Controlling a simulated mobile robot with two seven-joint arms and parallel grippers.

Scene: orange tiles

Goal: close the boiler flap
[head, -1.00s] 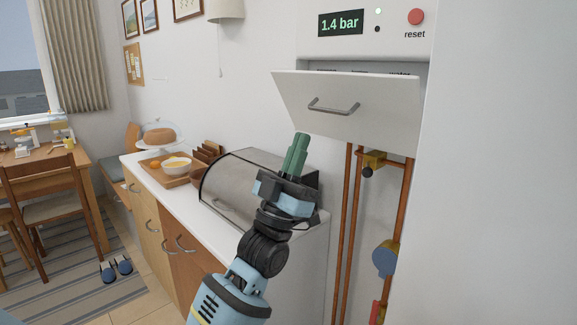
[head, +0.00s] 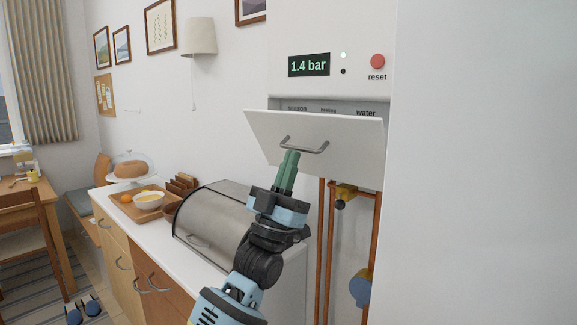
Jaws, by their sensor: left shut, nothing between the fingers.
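The boiler (head: 332,35) hangs on the wall at the upper right, with a 1.4 bar display and a red reset button. Its white flap (head: 350,147) is hinged at the bottom and tilted outward, with a labelled panel (head: 327,109) showing behind its top edge. The flap has a grey bar handle (head: 304,148). My left gripper (head: 289,160) is shut and empty, its green fingers pointing up just in front of the flap's lower left part, below the handle. I cannot tell whether the fingertips touch the flap. My right gripper is not in view.
A counter (head: 200,255) holds a bread bin (head: 215,222), a tray with food and a covered cake (head: 130,170). A plain white surface (head: 480,160) fills the right side.

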